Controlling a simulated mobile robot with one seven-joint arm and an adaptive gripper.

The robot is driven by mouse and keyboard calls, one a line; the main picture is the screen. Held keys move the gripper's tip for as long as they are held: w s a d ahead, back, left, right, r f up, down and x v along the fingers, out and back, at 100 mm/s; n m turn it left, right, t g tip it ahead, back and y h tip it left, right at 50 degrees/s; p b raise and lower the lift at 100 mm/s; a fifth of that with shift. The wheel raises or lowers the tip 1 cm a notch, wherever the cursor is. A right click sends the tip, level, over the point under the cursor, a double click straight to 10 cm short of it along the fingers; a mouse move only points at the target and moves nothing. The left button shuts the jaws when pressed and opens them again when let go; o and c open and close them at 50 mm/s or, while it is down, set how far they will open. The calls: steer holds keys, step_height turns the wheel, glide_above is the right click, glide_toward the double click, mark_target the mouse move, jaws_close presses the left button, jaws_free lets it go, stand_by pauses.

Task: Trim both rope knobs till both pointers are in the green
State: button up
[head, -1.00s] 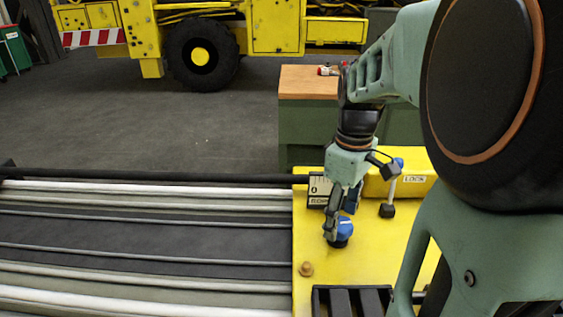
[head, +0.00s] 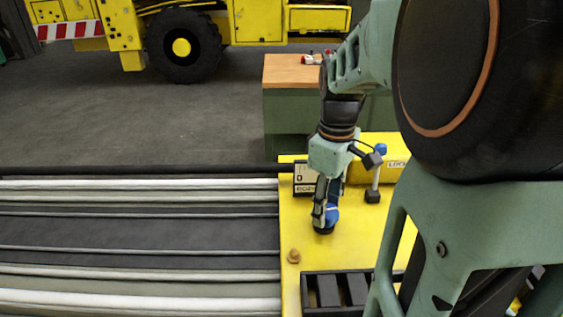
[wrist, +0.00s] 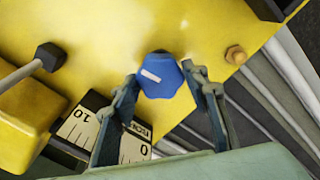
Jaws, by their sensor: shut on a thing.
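A blue lobed rope knob (head: 331,215) with a white mark stands on the yellow panel (head: 350,240). It shows between my fingers in the wrist view (wrist: 160,76). My gripper (head: 324,214) is shut on this knob, one finger on each side. A white scale plate (head: 304,178) stands behind the knob. In the wrist view the scale plate (wrist: 78,128) shows tick marks with 10 at one end and 0 at the other, partly covered by my finger. I cannot make out a pointer or a green band.
Long boom rails (head: 130,235) lie left.

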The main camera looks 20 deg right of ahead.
steer(key=shift+m, duration=0.3)
steer(key=m+p, duration=0.1)
steer(key=m, duration=0.2)
steer(key=shift+r, duration=0.1)
steer(key=m+p, duration=0.1)
steer(key=m, duration=0.3)
steer(key=shift+m, duration=0.3)
steer(key=m+p, duration=0.1)
steer(key=m, duration=0.2)
steer(key=shift+m, duration=0.3)
steer(key=shift+m+p, duration=0.7)
steer(key=shift+m, duration=1.1)
steer(key=o, duration=1.2)
